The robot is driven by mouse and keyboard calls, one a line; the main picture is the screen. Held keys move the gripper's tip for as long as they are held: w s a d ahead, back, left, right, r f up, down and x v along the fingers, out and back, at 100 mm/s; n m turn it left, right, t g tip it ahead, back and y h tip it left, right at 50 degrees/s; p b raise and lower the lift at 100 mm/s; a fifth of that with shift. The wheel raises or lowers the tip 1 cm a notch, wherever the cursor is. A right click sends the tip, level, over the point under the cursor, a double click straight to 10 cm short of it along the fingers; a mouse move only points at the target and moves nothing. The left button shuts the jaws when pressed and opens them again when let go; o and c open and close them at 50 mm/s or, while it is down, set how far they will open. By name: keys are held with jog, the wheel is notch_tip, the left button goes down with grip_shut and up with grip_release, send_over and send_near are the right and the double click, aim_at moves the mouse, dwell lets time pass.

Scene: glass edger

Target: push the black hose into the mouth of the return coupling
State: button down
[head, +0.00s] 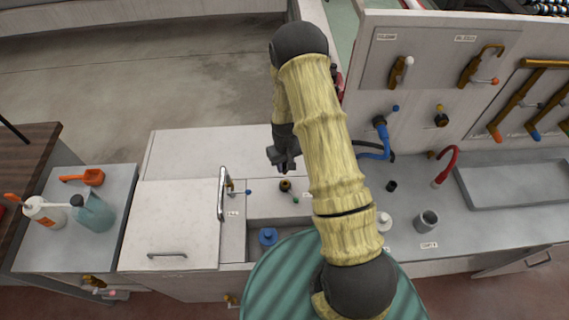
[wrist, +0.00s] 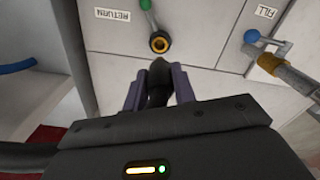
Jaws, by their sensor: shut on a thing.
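The black hose (wrist: 157,84) is between the fingers of my gripper (wrist: 159,92) in the wrist view, its end pointing toward the wall panel. My gripper is shut on it. The return coupling (wrist: 159,44), a brass ring with a dark mouth, is just beyond the hose end, below a green-tipped handle. A small gap shows between the hose end and the coupling, though depth is hard to judge. In the head view my gripper (head: 284,158) hangs above the coupling (head: 285,185); the hose cannot be made out there.
The RETURN label (wrist: 112,14) is left of the coupling. A FILL label (wrist: 265,11) and a blue-knobbed brass valve (wrist: 270,62) are on the right. A blue fitting (head: 268,236) is below the coupling.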

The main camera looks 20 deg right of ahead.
aim_at(285, 174)
notch_tip(285, 174, down, 2)
jog(key=shift+d+f+b, duration=0.15)
jog(key=shift+f+b, duration=0.05)
jog(key=shift+b, duration=0.6)
jog(key=f, duration=0.1)
jog(key=b, duration=0.1)
jog(key=f+b, duration=0.1)
jog(key=shift+s+a+f, duration=0.15)
jog(key=shift+a+f, duration=0.1)
jog(key=shift+f, duration=0.05)
jog(key=shift+d+f+b, duration=0.1)
jog(key=shift+f+b, duration=0.2)
jog(key=shift+f, duration=0.1)
jog(key=shift+f+b, duration=0.65)
jog(key=shift+b, duration=0.2)
dwell(0.8)
jog(key=shift+f, duration=0.15)
jog(key=shift+f, duration=0.2)
jog(key=shift+b, duration=0.35)
jog(key=shift+f+b, duration=0.5)
jog(key=shift+f, duration=0.2)
